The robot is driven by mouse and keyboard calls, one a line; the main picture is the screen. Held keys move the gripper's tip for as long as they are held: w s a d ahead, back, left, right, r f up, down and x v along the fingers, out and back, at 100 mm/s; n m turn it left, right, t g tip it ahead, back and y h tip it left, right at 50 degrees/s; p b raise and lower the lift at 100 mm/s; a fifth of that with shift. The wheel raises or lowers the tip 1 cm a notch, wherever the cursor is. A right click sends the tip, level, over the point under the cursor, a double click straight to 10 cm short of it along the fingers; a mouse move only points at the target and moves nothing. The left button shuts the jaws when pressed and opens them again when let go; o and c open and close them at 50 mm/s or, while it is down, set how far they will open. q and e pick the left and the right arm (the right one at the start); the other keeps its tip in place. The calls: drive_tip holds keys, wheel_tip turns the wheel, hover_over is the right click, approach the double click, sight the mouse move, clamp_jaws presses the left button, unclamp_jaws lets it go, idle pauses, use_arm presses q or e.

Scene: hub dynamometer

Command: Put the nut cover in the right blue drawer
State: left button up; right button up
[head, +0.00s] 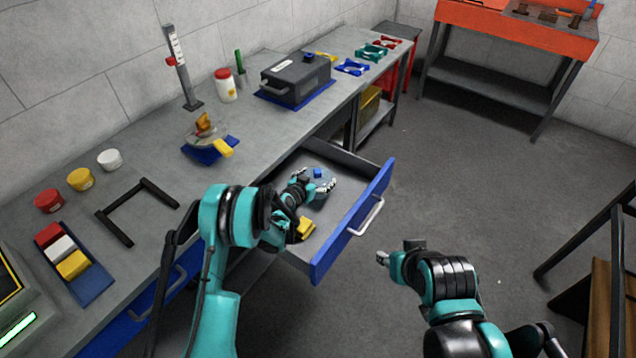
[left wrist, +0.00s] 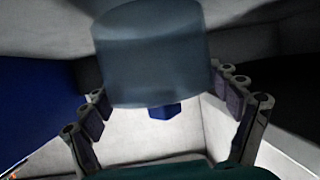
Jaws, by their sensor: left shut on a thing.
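The blue-fronted drawer (head: 352,226) on the right stands pulled open under the bench. My left gripper (head: 314,187) is over its inside, with fingers shut around a translucent grey-blue cylinder, which I take as the nut cover (left wrist: 152,55). In the left wrist view the fingers (left wrist: 165,115) stand on both sides of it. A small blue block (head: 318,172) shows at the cover, and also just below it in the left wrist view (left wrist: 165,110). Whether the cover touches the drawer floor I cannot tell. My right gripper (head: 384,258) is outside the drawer, over the floor; its fingers are too small to read.
A yellow piece (head: 305,228) shows near the drawer's front left corner, partly behind my left arm. On the bench are a blue fixture (head: 207,152), a dark grey box (head: 296,80), a white bottle (head: 227,88) and a black frame (head: 128,215). The floor right of the drawer is clear.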

use_arm(q)
drive_tip(key=shift+f, duration=0.7)
drive_tip(key=shift+r, duration=0.15)
use_arm(e)
drive_tip(key=shift+f, duration=0.25)
use_arm(q)
drive_tip(key=o, duration=1)
drive_tip(key=shift+c, duration=0.2)
